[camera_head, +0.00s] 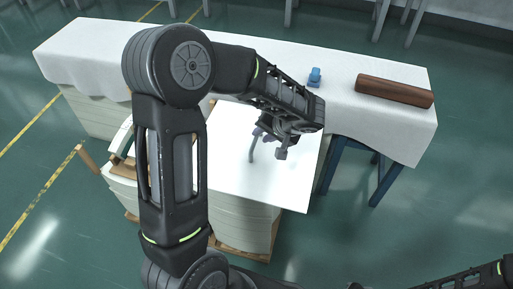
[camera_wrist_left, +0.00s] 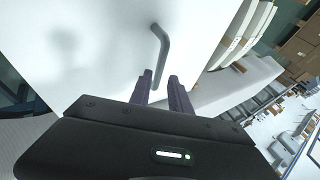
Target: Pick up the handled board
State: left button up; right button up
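The handled board (camera_head: 228,170) is a large flat white panel lying on a stack of pale sheets, with a grey bar handle (camera_head: 252,150) on its top face. In the left wrist view the handle (camera_wrist_left: 160,45) is a bent grey bar on the white board (camera_wrist_left: 90,45). My left gripper (camera_head: 270,144) is over the board, just right of the handle in the head view. My right gripper is out of view.
A table with a white cloth (camera_head: 90,45) runs behind the board. A brown wooden roll (camera_head: 394,91) and a small blue object (camera_head: 315,77) lie on it. The stack (camera_head: 240,230) rests on wooden pallets. A blue stand (camera_head: 385,185) is at the right.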

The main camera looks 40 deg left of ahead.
aim_at(257, 138)
pick_arm(q)
jog(key=shift+w+a+f, duration=0.1)
jog(key=shift+f, duration=0.15)
jog(key=shift+x, duration=2.65)
jog(key=shift+f, duration=0.1)
grip_shut()
